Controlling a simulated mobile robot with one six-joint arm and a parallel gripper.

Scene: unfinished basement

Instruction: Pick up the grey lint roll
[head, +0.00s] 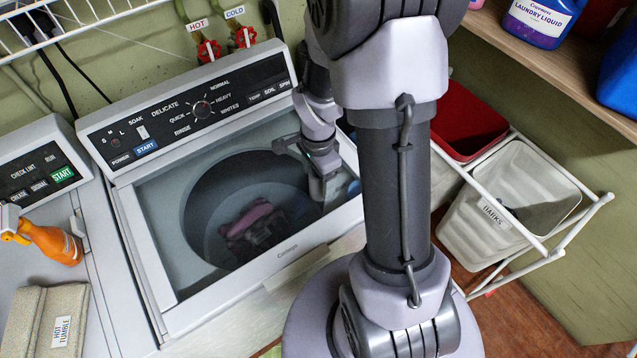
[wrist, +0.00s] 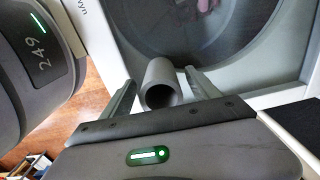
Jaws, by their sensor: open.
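The grey lint roll (wrist: 162,84) is a hollow tube whose open end faces the camera in the wrist view. It rests on or over the pale rim area at the washer's drum opening; exactly what supports it I cannot tell. My gripper (wrist: 160,78) is open, with one finger on each side of the roll. Whether the fingers touch it I cannot tell. In the head view my gripper (head: 322,178) hangs over the right side of the washer (head: 250,262) opening, and I cannot make out the roll there.
Pink and dark clothes (head: 255,225) lie in the drum. A small blue item (head: 354,188) shows at the washer's right edge. An orange spray bottle (head: 52,243) and folded towels (head: 45,320) are at left. A wire rack with a red bin (head: 466,115) and beige bin (head: 475,235) stands at right.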

